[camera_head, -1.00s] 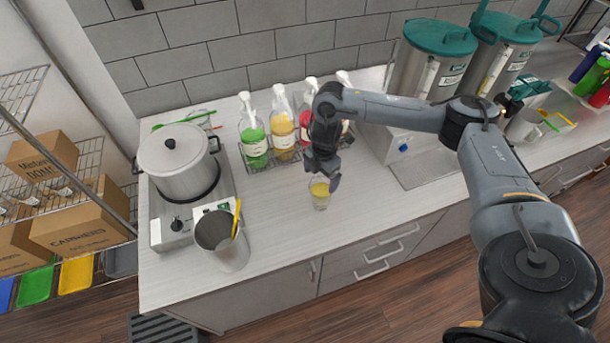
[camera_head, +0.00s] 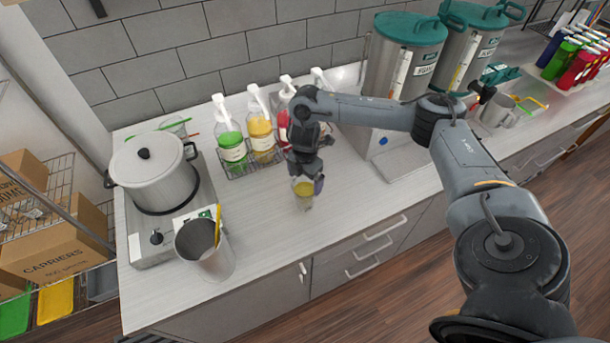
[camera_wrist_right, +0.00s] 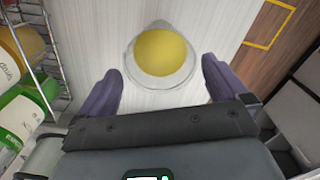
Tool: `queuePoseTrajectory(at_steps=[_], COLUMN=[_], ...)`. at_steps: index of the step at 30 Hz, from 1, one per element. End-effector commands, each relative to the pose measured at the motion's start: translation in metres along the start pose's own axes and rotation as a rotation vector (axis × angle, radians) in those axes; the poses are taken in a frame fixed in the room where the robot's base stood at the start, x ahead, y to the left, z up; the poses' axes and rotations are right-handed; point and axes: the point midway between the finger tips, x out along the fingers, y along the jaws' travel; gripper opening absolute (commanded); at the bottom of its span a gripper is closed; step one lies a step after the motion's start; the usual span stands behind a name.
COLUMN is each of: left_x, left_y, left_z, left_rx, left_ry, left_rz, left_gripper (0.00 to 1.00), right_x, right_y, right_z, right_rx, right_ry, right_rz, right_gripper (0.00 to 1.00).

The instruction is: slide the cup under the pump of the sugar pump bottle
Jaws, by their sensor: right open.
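The clear cup with yellow contents (camera_head: 304,198) stands upright on the counter, in front of the pump bottles. In the right wrist view the cup (camera_wrist_right: 162,54) sits at and partly between the two fingertips. My right gripper (camera_head: 305,181) is open around the cup's near side, with a gap visible on both sides in the wrist view (camera_wrist_right: 160,72). Pump bottles with white pumps stand in a wire rack: a green one (camera_head: 231,145), a yellow one (camera_head: 261,135) and a red one (camera_head: 283,125) partly hidden by my arm. I cannot read which is sugar. My left gripper is out of view.
A pot (camera_head: 152,180) on a burner and a grey metal pitcher (camera_head: 207,255) stand to the left. Large teal-lidded dispensers (camera_head: 405,60) stand at the back right. The counter (camera_head: 265,215) between the pitcher and the cup is clear.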

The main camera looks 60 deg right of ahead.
Motion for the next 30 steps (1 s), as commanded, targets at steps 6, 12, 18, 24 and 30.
queuePoseTrajectory(at_steps=[6,12,18,24,30], left_x=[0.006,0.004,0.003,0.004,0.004], left_y=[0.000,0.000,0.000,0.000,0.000], left_z=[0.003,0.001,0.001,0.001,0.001], left_rx=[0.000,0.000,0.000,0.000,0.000], left_ry=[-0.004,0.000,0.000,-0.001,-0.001], left_rz=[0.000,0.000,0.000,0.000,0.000], left_gripper=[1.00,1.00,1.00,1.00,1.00], right_x=[0.034,0.055,0.065,0.067,0.066], right_y=[-0.001,-0.001,-0.001,0.000,0.000], right_z=[0.000,0.000,0.000,0.000,0.000], right_rx=[0.000,0.000,-0.001,-0.001,-0.001], right_ry=[-0.001,0.001,0.000,0.000,0.000], right_rz=[-0.004,-0.002,-0.001,0.000,0.000], right_gripper=[1.00,1.00,1.00,1.00,0.88])
